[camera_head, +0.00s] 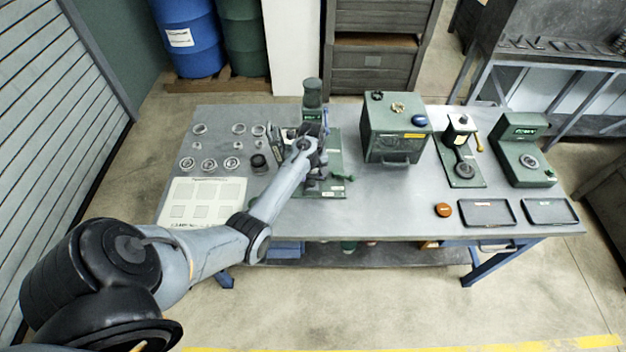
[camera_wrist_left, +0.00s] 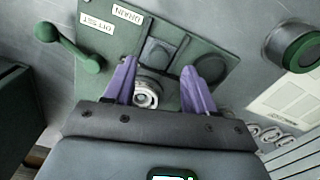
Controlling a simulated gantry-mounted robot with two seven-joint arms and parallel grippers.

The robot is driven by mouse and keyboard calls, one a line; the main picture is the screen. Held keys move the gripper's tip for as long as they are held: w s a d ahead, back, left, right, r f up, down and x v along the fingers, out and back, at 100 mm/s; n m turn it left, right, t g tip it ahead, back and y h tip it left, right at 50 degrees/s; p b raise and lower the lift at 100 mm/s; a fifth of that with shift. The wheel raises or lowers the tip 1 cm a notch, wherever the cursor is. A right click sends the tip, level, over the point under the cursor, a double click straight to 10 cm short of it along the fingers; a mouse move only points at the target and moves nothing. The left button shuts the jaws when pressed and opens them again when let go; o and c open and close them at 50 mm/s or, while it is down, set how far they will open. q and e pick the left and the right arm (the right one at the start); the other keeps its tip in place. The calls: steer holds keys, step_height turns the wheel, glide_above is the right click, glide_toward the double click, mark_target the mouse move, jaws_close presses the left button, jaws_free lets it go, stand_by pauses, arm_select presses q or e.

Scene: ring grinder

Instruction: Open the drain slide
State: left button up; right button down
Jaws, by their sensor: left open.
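The green grinder (camera_head: 312,95) stands at the back middle of the table. My left gripper (camera_wrist_left: 160,85) is open above its green base plate (camera_wrist_left: 215,35), fingers apart with a round metal fitting (camera_wrist_left: 146,93) between them. I cannot tell whether either finger touches the fitting. A small grey square block (camera_wrist_left: 158,50) sits in a dark housing on the plate, just ahead of the fingertips. A label reading DRAIN (camera_wrist_left: 127,15) lies near it; I cannot tell for certain which part is the drain slide. In the head view my wrist hides most of this area.
A green crank handle (camera_wrist_left: 70,48) sticks out beside the plate. A black and green cylinder (camera_wrist_left: 292,47) stands on the other side, near a paper sheet (camera_head: 203,201) and several rings (camera_head: 208,164). A green box (camera_head: 394,128) stands to the right in the head view.

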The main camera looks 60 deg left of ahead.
mark_target(312, 183)
arm_select(q)
steer(key=shift+f, duration=1.75)
jaws_close()
